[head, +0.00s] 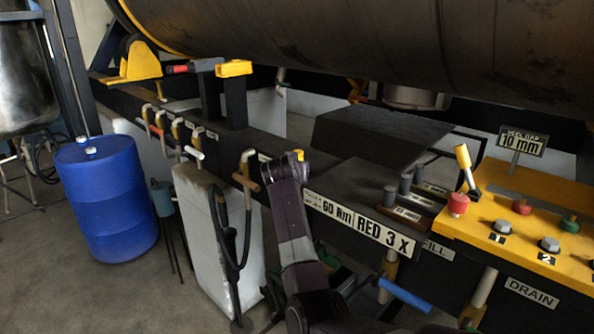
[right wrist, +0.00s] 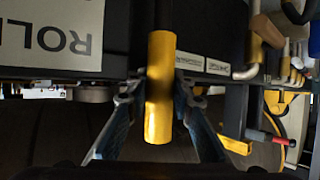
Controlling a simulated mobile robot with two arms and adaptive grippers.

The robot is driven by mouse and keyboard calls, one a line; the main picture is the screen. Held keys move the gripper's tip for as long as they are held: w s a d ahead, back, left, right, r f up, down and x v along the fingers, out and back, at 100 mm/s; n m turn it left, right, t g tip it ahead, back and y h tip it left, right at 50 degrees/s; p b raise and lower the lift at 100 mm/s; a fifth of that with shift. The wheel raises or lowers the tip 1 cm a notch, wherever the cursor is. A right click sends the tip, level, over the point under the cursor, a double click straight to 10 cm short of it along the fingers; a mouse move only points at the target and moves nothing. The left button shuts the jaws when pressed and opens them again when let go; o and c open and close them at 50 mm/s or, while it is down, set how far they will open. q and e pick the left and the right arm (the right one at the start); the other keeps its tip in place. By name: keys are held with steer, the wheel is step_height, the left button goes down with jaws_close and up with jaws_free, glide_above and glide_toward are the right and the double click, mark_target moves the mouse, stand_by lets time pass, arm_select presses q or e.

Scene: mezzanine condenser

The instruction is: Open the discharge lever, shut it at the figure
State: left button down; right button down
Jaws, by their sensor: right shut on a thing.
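My right gripper (right wrist: 158,92) is shut on a yellow cylindrical lever handle (right wrist: 160,70) in the right wrist view. One finger lies on each side of it. In the head view my right arm rises from the bottom middle, and a bit of yellow (head: 298,154) shows at its end; the arm hides most of the lever. I cannot read a discharge label on it. A dark gap sign (head: 522,140) reads 10 mm. A white plate (head: 359,222) reads 60 Nm and RED 3 x. My left gripper is not in view.
A yellow panel (head: 560,212) with a yellow-tipped lever (head: 464,160) and knobs stands at the right. A DRAIN label (head: 531,292) is below it. Several hooked pipes line the black beam at the left. A blue drum (head: 104,203) stands on open floor.

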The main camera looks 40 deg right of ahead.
steer(key=shift+d+r, duration=0.15)
steer(key=shift+r, duration=0.1)
steer(key=c, duration=2)
jaws_free()
steer(key=o, duration=0.3)
steer(key=shift+d+f, duration=0.1)
steer(key=shift+f, duration=0.1)
steer(key=shift+o, duration=0.2)
steer(key=shift+a, duration=0.2)
steer(key=v, duration=1.1)
steer(key=shift+s+a+r, duration=0.2)
steer(key=shift+s, duration=0.1)
